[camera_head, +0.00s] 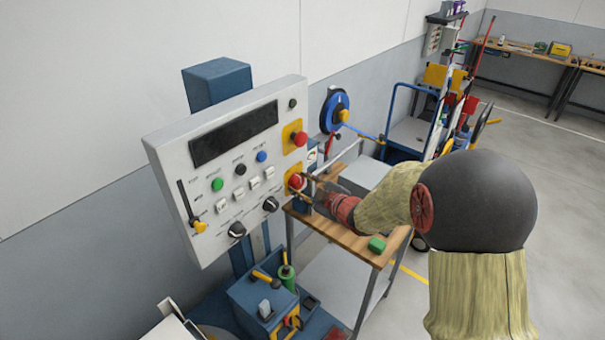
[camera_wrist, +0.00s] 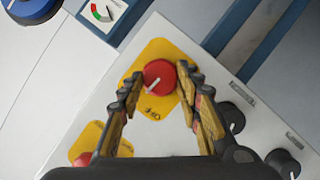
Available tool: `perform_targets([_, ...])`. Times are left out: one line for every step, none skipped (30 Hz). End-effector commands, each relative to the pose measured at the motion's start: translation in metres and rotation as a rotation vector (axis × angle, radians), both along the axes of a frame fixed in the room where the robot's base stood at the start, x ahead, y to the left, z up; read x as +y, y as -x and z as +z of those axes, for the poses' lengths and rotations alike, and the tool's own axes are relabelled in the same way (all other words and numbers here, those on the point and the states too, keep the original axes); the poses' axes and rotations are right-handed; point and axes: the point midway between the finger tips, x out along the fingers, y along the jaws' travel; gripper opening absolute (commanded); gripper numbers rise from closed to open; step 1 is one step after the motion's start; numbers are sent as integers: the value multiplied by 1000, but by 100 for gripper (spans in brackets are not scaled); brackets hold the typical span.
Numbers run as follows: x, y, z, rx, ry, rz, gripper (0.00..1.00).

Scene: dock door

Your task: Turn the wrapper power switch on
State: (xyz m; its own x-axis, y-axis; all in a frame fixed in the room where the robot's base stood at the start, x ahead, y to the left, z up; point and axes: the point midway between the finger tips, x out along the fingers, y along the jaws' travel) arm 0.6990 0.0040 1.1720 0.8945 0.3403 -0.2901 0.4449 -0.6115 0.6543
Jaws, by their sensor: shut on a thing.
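The wrapper control panel (camera_head: 160,150) is a light grey box. Its red rotary power switch (camera_head: 296,181) sits on a yellow plate at the lower right edge. In the wrist view the red switch (camera_wrist: 160,74) has a white pointer line slanting to the lower left. A dark label, seemingly "OFF" and upside down, is on the yellow plate (camera_wrist: 153,112) below it. My gripper (camera_head: 306,184) reaches in from the right. In the wrist view, my gripper's fingertips (camera_wrist: 160,79) are on either side of the knob, shut on it. My fingers partly hide the switch in the head view.
A red button (camera_head: 299,138) on another yellow plate is just above the switch. Black knobs (camera_head: 270,204), coloured buttons and a yellow-tipped lever (camera_head: 199,226) are on the panel. A wooden-topped table (camera_head: 345,235) with a green block (camera_head: 377,244) stands below my arm.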

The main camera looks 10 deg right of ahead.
Motion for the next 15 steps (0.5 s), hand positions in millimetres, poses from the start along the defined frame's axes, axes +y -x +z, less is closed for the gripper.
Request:
perform_targets([-1, 0, 7, 31, -34, -1, 9])
perform_targets([-1, 0, 7, 47, -56, 0, 9])
perform_targets([-1, 0, 7, 69, -87, -1, 9])
perform_targets([-1, 0, 7, 85, -109, -1, 9])
perform_targets([-2, 0, 7, 101, -132, -2, 9])
perform_targets([-2, -1, 7, 122, -161, -1, 9])
perform_targets([-2, -1, 8, 138, -184, -2, 9])
perform_targets([-2, -1, 7, 155, -205, -1, 9])
perform_targets([-2, -1, 7, 176, -235, -1, 9])
perform_targets([-2, -1, 7, 191, -256, 0, 9])
perform_targets([-3, -1, 8, 206, -277, -1, 9])
perform_targets([-3, -1, 7, 226, -304, -1, 9])
perform_targets([-3, -2, 7, 240, -324, -2, 9])
perform_targets([-3, -2, 7, 253, -345, -2, 9])
perform_targets([-3, -2, 7, 272, -369, -1, 9])
